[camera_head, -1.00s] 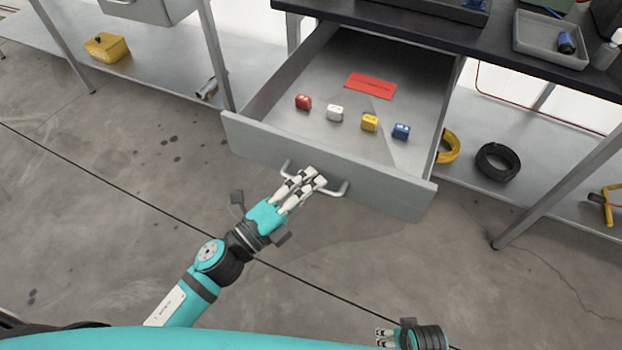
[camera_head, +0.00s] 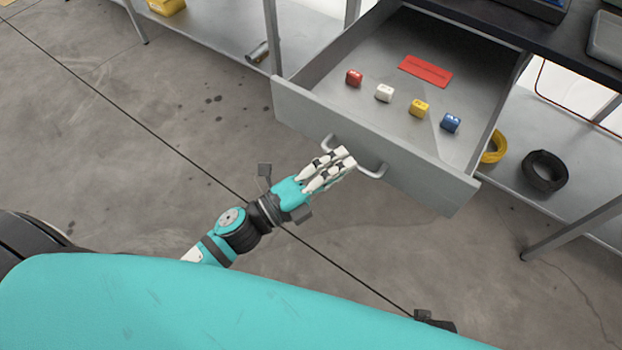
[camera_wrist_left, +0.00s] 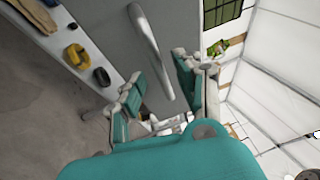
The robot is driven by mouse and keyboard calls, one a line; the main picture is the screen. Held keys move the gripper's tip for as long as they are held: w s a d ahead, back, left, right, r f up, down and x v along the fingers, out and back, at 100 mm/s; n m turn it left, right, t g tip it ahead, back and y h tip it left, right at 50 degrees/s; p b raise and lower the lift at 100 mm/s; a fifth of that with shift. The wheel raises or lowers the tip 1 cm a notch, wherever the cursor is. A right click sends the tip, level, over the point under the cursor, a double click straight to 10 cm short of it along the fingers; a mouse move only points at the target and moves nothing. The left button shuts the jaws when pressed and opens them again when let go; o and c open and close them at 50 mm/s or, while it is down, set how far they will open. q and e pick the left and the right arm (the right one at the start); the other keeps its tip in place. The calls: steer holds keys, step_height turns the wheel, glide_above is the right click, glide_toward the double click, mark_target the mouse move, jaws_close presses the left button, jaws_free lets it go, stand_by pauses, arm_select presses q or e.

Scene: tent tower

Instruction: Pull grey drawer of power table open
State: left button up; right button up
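The grey drawer (camera_head: 375,146) of the dark-topped table stands well open in the head view. Its curved metal handle (camera_head: 373,174) is on the front panel and also shows large in the left wrist view (camera_wrist_left: 146,42). My left gripper (camera_head: 345,160) is at the handle, covering its middle in the head view. In the left wrist view its fingers (camera_wrist_left: 160,90) are spread apart, with the lower end of the handle between them and no clear grip on it. My right gripper is out of view.
In the drawer lie a red card (camera_head: 425,71) and red (camera_head: 354,77), white (camera_head: 384,92), yellow (camera_head: 418,108) and blue (camera_head: 450,122) blocks. Yellow (camera_head: 494,147) and black (camera_head: 544,170) coils lie on the lower shelf. The floor before the drawer is clear.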

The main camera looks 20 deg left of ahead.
arm_select(q)
steer(key=v, duration=0.9)
steer(key=shift+s+a, duration=0.15)
steer(key=shift+s, duration=0.15)
steer(key=shift+f, duration=0.1)
